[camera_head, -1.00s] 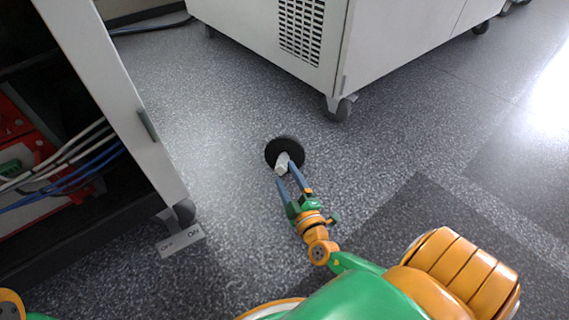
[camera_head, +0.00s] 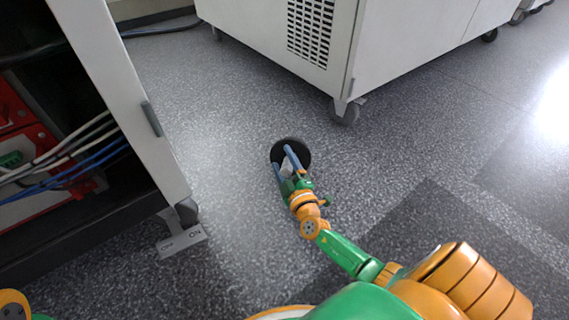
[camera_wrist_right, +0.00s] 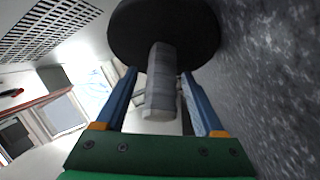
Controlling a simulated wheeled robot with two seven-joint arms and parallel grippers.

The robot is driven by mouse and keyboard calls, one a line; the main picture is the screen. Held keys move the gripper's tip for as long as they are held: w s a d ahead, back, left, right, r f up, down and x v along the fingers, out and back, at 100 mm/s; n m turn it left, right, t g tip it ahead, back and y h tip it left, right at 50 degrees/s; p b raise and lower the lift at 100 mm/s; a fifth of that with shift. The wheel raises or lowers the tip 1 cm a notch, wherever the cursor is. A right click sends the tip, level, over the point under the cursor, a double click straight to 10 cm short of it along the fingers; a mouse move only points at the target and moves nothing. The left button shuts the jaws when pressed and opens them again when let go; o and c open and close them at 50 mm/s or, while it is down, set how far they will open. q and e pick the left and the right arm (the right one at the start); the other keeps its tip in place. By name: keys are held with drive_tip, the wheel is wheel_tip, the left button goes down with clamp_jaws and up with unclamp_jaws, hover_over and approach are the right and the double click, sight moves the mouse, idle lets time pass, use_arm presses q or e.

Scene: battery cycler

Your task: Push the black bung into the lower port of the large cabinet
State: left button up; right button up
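The black bung (camera_head: 304,153) is a round black disc with a pale grey handle, in the middle of the head view, seen against the floor. In the right wrist view the disc (camera_wrist_right: 190,30) is at the top and its handle (camera_wrist_right: 162,80) points toward my gripper. My right gripper (camera_head: 285,161) has its two blue fingers on either side of the handle. In the right wrist view the fingers (camera_wrist_right: 160,85) are spread, with gaps beside the handle. I cannot tell whether the bung touches the floor. My left gripper is out of view. No lower port is recognisable.
A pale cabinet with a vent grille (camera_head: 312,28) stands on castors at the back. An open rack (camera_head: 120,95) with red units and cables (camera_head: 70,170) is at left. An ON/OFF floor plate (camera_head: 182,242) lies by its foot. Speckled floor between them is clear.

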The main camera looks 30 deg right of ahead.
clamp_jaws()
idle(1.3)
